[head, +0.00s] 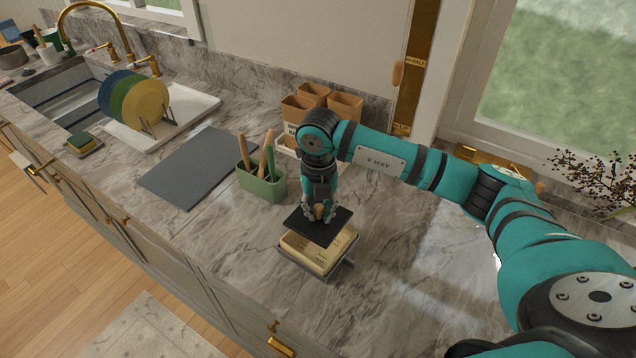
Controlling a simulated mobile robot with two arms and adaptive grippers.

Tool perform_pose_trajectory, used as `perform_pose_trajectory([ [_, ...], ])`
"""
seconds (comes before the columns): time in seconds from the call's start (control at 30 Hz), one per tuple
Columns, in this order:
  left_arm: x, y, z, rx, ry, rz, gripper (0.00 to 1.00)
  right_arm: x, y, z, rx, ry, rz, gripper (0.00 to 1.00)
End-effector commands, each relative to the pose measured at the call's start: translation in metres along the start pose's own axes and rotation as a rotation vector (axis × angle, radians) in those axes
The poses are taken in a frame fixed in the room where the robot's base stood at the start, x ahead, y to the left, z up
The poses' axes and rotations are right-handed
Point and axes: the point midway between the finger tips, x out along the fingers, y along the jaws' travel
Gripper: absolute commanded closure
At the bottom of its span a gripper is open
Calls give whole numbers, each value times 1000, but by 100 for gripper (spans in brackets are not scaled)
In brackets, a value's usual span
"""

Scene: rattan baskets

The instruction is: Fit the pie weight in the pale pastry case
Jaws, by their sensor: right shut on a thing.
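My right gripper (319,213) points straight down and is shut on the small light knob of a dark square plate, which I take as the pie weight (332,228). The weight is roughly level. It overlaps the back part of the pale pastry case (312,256) in the head view. The weight seems to be just above the case; I cannot tell whether they touch. The case is pale yellow and square and sits in a grey holder on the counter. The weight hides the back of the case. My left gripper is not in view.
A green utensil holder (264,187) stands close behind and left of the case. Brown containers (299,110) stand by the wall. A dark grey board (186,170), a plate rack tray (195,107) and the sink lie left. The marble counter (415,270) right of the case is clear.

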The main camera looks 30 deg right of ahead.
Motion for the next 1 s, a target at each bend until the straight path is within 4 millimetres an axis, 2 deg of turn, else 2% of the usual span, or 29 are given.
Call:
perform_pose_trajectory([
  [0.13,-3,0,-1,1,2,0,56,-2,-1,2,62,-1,0,100],
  [0.6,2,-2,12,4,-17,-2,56,-1,-1,3,62,-2,0,100],
  [1.0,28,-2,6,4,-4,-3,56,31,-1,3,62,0,-2,100],
])
